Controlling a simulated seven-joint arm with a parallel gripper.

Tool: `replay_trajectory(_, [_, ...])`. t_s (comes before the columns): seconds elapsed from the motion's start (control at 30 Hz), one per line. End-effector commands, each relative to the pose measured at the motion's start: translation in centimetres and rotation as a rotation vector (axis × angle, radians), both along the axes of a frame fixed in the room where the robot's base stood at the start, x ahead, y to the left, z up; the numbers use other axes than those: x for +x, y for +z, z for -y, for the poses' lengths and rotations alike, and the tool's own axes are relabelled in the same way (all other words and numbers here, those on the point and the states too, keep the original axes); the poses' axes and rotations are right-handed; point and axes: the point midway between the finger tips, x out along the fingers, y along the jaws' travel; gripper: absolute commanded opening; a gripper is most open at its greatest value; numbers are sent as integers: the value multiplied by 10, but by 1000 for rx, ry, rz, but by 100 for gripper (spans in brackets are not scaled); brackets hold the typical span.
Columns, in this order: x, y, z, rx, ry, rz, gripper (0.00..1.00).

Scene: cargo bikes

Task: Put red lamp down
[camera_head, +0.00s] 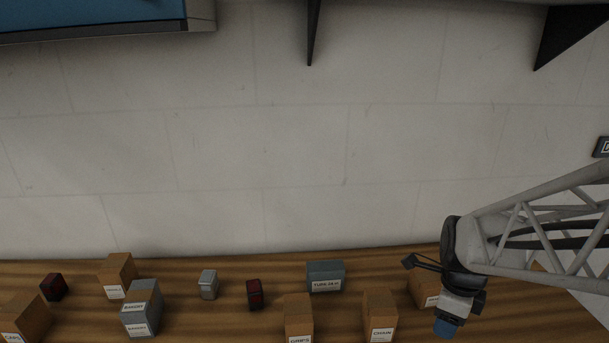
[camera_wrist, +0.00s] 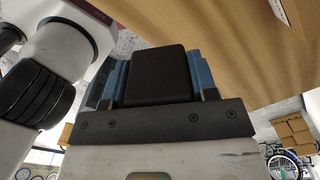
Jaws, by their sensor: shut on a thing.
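My gripper (camera_head: 447,327) is at the lower right in the head view, over the right part of the wooden bench (camera_head: 395,262). In the wrist view its blue fingers are shut on a dark, blocky thing (camera_wrist: 160,74), taken to be the red lamp. Only a black face of it shows there, with no red. The head view does not show it clearly. I cannot tell whether it touches the bench. Two other small dark red lamps stand on the bench, one at the left (camera_head: 53,287) and one near the middle (camera_head: 255,294).
Several cardboard boxes stand on the bench, including one (camera_head: 380,316) left of my gripper and one (camera_head: 422,290) partly behind it. Grey boxes (camera_head: 142,308) and a grey-blue box (camera_head: 326,276) stand there too. A pale wall (camera_head: 250,150) rises behind; dark brackets hang above.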

Motion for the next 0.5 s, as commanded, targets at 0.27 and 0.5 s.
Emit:
replay_trajectory(0.27, [11, 24, 15, 1, -112, -2, 28])
replay_trajectory(0.5, [12, 25, 16, 1, -115, -1, 28])
